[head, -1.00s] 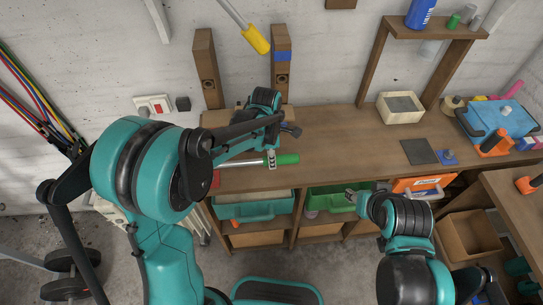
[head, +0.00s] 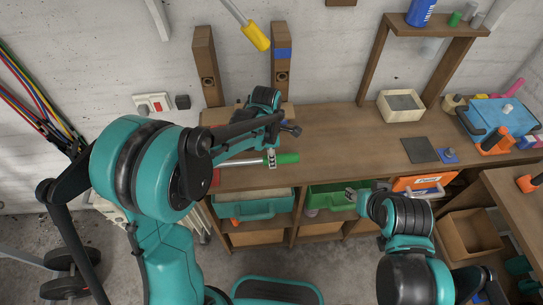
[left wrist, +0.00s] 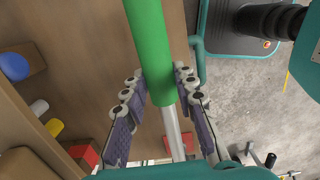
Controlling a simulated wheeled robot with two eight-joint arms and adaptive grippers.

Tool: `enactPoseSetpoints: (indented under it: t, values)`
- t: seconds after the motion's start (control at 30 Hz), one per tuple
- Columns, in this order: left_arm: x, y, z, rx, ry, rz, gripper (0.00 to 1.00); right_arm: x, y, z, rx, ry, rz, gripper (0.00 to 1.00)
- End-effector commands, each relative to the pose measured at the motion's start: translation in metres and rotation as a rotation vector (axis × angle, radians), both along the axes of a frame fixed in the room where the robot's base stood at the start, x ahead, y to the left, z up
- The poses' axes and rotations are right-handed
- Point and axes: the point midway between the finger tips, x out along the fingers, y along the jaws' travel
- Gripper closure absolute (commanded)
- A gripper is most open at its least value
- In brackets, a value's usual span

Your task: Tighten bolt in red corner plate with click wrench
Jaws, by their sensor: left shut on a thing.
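The click wrench has a green handle (head: 287,158) and a silver shaft (head: 240,163). It lies level along the bench's front edge, shaft to the left. My left gripper (head: 271,158) is shut on it where handle meets shaft. In the left wrist view the handle (left wrist: 150,45) runs between the fingers of my left gripper (left wrist: 162,92). A red piece (head: 216,178), probably the red corner plate, shows at the bench's left front edge, mostly behind my left arm. The bolt and the wrench's head are hidden. My right gripper (head: 354,195) is low in front of the bench, its jaws unclear.
The wooden bench (head: 340,150) is clear in the middle. A pale box (head: 400,106), a dark mat (head: 419,151) and a blue toolbox (head: 500,118) stand to the right. Teal (head: 250,208) and green (head: 325,199) bins sit below. A yellow-handled tool (head: 256,38) is against the wall.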

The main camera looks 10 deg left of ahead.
Motion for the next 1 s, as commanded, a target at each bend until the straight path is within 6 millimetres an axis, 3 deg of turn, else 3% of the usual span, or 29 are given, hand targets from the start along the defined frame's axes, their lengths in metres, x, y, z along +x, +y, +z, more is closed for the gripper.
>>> enactPoseSetpoints:
  t: [1.0]
  values:
    - [0.000,0.000,-0.029,0.001,0.000,0.000,1.00,0.000,0.000,-0.024,0.000,0.000,0.000,0.60]
